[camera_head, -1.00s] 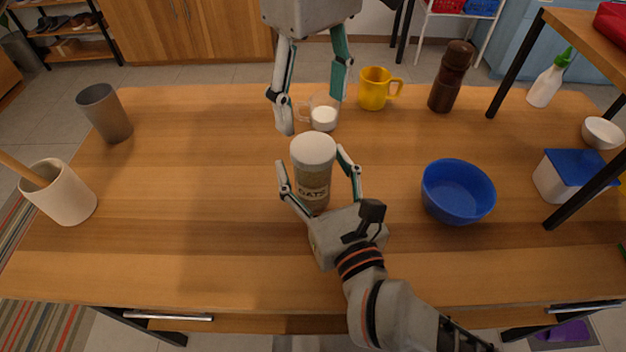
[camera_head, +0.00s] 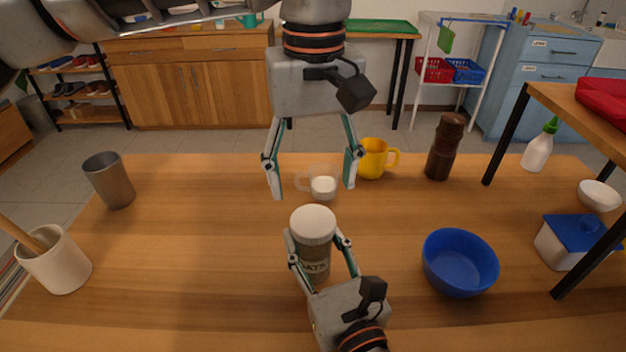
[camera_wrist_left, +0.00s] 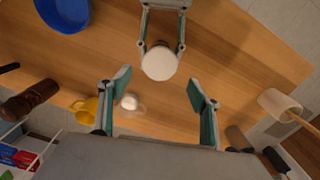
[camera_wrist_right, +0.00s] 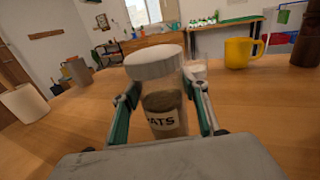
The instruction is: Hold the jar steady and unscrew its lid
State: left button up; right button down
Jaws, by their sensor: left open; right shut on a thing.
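The oats jar (camera_head: 314,266) stands upright on the wooden table in the head view, with its white lid (camera_head: 312,224) on top. My right gripper (camera_head: 318,243) is shut on the jar's body below the lid; the right wrist view shows a finger on each side of the jar (camera_wrist_right: 163,112). My left gripper (camera_head: 314,190) is open and empty, above and behind the jar. In the left wrist view the lid (camera_wrist_left: 160,63) shows beyond its spread fingertips (camera_wrist_left: 160,88), apart from them.
A glass cup with white contents (camera_head: 323,186) stands behind the jar, near a yellow mug (camera_head: 374,160) and a brown grinder (camera_head: 444,148). A blue bowl (camera_head: 459,262) is at the right. A grey cup (camera_head: 110,182) and white crock (camera_head: 56,262) are at the left.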

aim_at(313, 219)
pick_arm(q)
jog(key=m, duration=0.7)
jog(key=shift+f, duration=4)
